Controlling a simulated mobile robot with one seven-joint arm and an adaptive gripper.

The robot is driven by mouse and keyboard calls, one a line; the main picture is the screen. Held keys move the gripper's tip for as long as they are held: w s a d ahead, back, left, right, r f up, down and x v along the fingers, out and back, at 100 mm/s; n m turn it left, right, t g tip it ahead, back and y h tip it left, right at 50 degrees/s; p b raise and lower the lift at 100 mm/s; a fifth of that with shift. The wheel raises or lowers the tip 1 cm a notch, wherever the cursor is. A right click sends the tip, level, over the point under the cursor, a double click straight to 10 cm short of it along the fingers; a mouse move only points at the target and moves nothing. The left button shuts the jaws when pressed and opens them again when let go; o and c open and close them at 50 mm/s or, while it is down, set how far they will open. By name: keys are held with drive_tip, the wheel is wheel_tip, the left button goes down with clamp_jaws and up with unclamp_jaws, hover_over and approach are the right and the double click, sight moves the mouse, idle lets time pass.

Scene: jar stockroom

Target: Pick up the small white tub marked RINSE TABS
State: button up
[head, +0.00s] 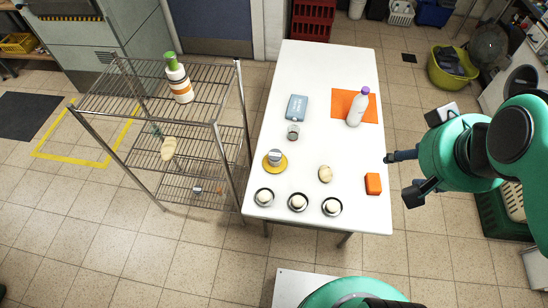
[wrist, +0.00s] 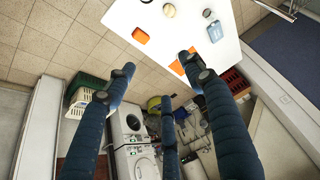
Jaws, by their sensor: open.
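No lettering reading RINSE TABS is legible in either view. A small pale jar (head: 275,155) with a dark label stands on a yellow dish on the white table; I cannot tell if it is the tub. Small white round items (head: 297,202) sit in dark-rimmed dishes along the table's near edge. A tiny white and red item (head: 197,189) is on the rack's bottom shelf, too small to identify. My gripper (head: 398,178) is open and empty, just off the table's right edge, beside the orange block (head: 373,184). Its spread fingers (wrist: 158,80) show in the wrist view.
The white table (head: 310,70) also bears a tan lump (head: 325,174), a grey jar (head: 293,131), a blue box (head: 297,107), and a purple-capped bottle (head: 355,110) on an orange mat (head: 341,100). A wire rack (head: 130,85) stands left of it.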

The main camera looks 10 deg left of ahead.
drive_tip(key=shift+o, duration=0.5)
drive_tip(key=shift+w, duration=0.1)
drive_tip(key=w+a+f+n+g, duration=0.1)
drive_tip(key=w+a+f+n, duration=0.3)
drive_tip(key=w, duration=0.3)
drive_tip(key=w+a+f+n+g+p, duration=0.1)
drive_tip(key=w+a+f+n, duration=0.1)
drive_tip(key=w+a+n, duration=0.4)
drive_tip(key=w+a+f+n+g, duration=0.1)
drive_tip(key=w+a+f+n, duration=0.25)
drive_tip(key=w, duration=0.55)
drive_tip(key=w+a+f+n+g, duration=0.1)
drive_tip(key=a+f+n, duration=0.3)
drive_tip(key=f, duration=0.5)
drive_tip(key=w+a+f+n, duration=0.4)
drive_tip(key=a+f, duration=0.3)
drive_tip(key=f, duration=0.2)
drive_tip(key=w+a+f+n+g+p, duration=0.1)
drive_tip(key=w+a+f+n, duration=0.1)
drive_tip(key=a+f+n, duration=0.3)
wheel_tip(320, 180, down, 4)
drive_tip(key=shift+w+a+r+g, duration=0.15)
drive_tip(key=shift+a+g, duration=0.15)
drive_tip(key=shift+a, duration=0.5)
drive_tip(key=shift+f+n, duration=0.2)
drive_tip(key=shift+n, duration=0.05)
